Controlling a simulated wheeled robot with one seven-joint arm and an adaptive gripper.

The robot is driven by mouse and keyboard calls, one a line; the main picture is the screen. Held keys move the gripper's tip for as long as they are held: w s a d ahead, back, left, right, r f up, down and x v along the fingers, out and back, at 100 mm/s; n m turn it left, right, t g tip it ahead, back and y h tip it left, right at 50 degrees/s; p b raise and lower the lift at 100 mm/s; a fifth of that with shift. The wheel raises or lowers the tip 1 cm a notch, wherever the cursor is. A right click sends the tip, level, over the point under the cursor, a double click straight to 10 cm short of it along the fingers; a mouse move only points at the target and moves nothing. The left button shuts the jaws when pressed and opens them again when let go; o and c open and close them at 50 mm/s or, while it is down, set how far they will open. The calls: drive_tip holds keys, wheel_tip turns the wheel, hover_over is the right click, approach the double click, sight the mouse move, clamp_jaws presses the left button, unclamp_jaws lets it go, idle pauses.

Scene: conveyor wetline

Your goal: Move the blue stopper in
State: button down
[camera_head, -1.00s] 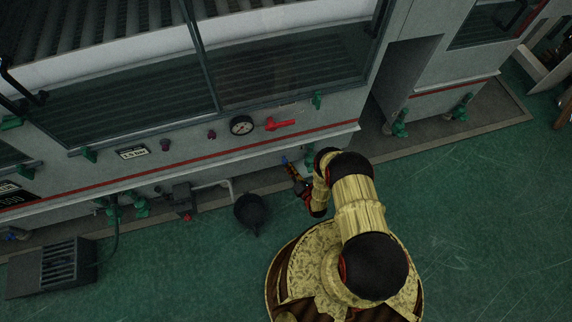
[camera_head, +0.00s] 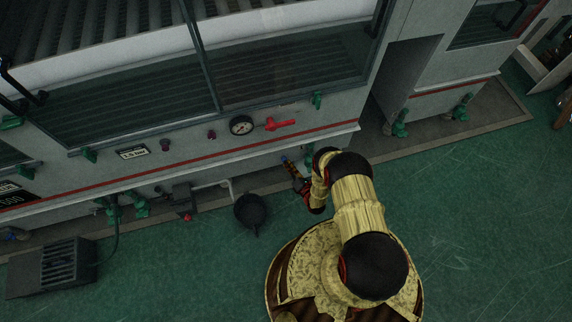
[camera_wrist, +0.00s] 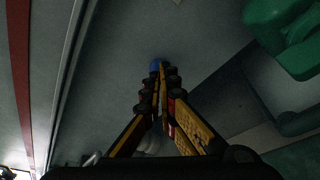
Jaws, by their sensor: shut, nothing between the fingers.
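The blue stopper (camera_wrist: 156,65) shows in the wrist view as a small blue end just beyond my fingertips, against the grey lower panel of the machine. In the head view the small blue spot (camera_head: 284,158) lies at the tip of my gripper. My gripper (camera_wrist: 161,72) is shut with nothing between its fingers, and its tips are at or very near the stopper; I cannot tell whether they touch it. The fingers hide part of the stopper.
A red handle (camera_head: 281,124) and a gauge (camera_head: 241,125) sit on the panel above. A dark round pan (camera_head: 250,211) lies on the floor left of my arm. A green fitting (camera_wrist: 292,40) is at the upper right in the wrist view. Green floor is free at right.

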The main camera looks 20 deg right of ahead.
drive_tip(key=shift+s, duration=0.1)
drive_tip(key=a+v, duration=0.1)
drive_tip(key=v, duration=1)
drive_tip(key=shift+s+f+p, duration=0.25)
drive_tip(key=shift+f+p, duration=0.05)
drive_tip(key=shift+p, duration=0.1)
